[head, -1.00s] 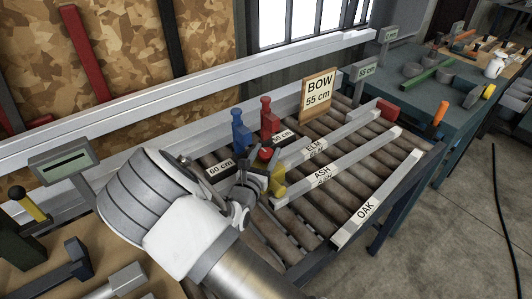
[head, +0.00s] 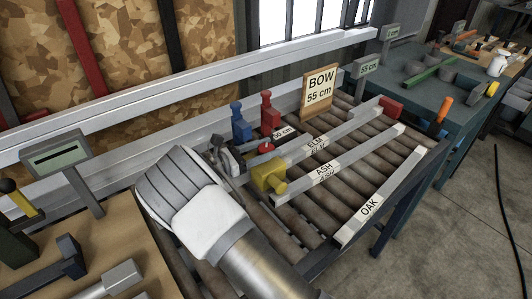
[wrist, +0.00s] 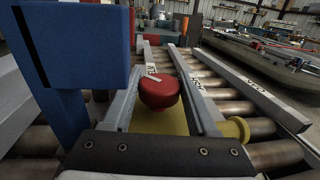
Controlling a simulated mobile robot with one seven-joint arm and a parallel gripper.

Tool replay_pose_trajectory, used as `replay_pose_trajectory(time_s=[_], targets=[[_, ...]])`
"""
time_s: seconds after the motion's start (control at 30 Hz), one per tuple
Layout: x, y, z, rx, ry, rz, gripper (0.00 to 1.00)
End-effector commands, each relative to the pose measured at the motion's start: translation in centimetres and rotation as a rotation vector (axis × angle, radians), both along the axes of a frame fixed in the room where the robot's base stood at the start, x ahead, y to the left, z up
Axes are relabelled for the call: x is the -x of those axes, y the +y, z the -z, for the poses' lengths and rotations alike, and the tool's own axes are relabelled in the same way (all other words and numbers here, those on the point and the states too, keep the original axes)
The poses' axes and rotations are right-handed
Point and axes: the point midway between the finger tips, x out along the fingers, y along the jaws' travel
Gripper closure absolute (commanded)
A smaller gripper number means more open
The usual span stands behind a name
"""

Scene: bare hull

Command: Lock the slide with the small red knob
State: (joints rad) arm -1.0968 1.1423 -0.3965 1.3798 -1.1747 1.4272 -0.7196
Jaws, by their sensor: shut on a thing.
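The small red knob (wrist: 160,93), with a pale mark on top, sits centred in the wrist view above the yellow slide (wrist: 160,122). A yellow round end (wrist: 237,128) sticks out at the right. In the head view the knob (head: 265,148) shows just behind the yellow slide (head: 266,176). My gripper (head: 226,154) comes in low from the left, with grey bars close along both sides of the knob. It is shut on the red knob, though the contact is hard to make out. The slide's lower part is hidden.
A blue post (head: 241,127) stands close to my gripper, with a red post (head: 269,112) behind it. Bars labelled ELM (head: 325,138), ASH (head: 345,161) and OAK (head: 378,197) lie across the rollers. The BOW 55 cm sign (head: 320,92) stands at the back. Rollers between ASH and OAK are clear.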

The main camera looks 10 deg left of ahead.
Motion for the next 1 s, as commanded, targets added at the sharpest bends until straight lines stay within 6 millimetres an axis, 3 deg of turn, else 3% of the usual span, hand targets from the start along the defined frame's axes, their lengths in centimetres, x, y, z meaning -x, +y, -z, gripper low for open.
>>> replay_pose_trajectory(time_s=[0.4, 0.97, 1.0], targets=[[-0.05, -0.01, 0.10, 0.003, -0.002, 0.177, 0.97], [-0.04, -0.06, -0.10, 0.004, -0.003, 0.201, 0.97], [-0.04, -0.06, -0.10, 0.004, -0.003, 0.201, 0.34]])
